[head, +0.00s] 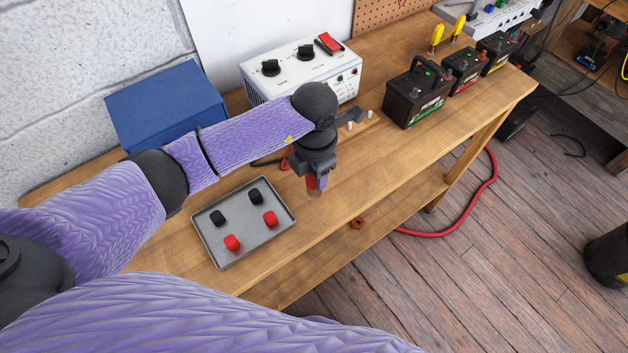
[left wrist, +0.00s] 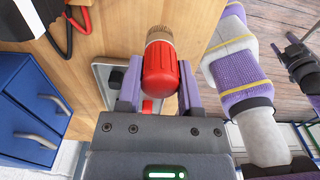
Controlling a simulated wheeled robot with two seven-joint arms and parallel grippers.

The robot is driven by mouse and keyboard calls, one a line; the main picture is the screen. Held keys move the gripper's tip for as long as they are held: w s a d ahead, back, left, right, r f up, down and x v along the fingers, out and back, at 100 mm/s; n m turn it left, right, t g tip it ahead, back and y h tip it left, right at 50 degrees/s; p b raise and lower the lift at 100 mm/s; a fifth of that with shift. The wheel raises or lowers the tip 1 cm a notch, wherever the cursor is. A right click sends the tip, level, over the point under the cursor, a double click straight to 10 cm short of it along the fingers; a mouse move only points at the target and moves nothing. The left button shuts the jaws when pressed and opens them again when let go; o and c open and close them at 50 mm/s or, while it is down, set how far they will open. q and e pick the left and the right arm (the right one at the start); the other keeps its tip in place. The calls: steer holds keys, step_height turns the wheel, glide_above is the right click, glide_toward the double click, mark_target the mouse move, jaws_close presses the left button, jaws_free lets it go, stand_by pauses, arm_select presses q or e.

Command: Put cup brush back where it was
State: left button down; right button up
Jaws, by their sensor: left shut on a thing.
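My left gripper (head: 316,184) hangs above the wooden bench near its front edge, right of the grey tray. It is shut on the cup brush (left wrist: 160,72), which has a red body and a brownish bristle end. In the left wrist view the purple fingers of my left gripper (left wrist: 158,100) sit on both sides of the red body. In the head view only a little red of the brush shows between the fingers. I cannot tell whether the brush touches the bench. My right gripper cannot be made out.
The grey tray (head: 240,240) holds two black and two red caps. A blue box (head: 168,105) and a white tester (head: 270,85) stand behind. Black batteries (head: 415,95) stand at the right. Bench between tray and batteries is mostly clear.

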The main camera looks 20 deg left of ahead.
arm_select(q)
steer(key=shift+f+b, duration=0.3)
steer(key=shift+f, duration=1.15)
steer(key=shift+c, duration=1.3)
jaws_free()
steer(key=shift+r, duration=0.2)
step_height(320, 180, up, 12)
steer(key=shift+p, duration=1.1)
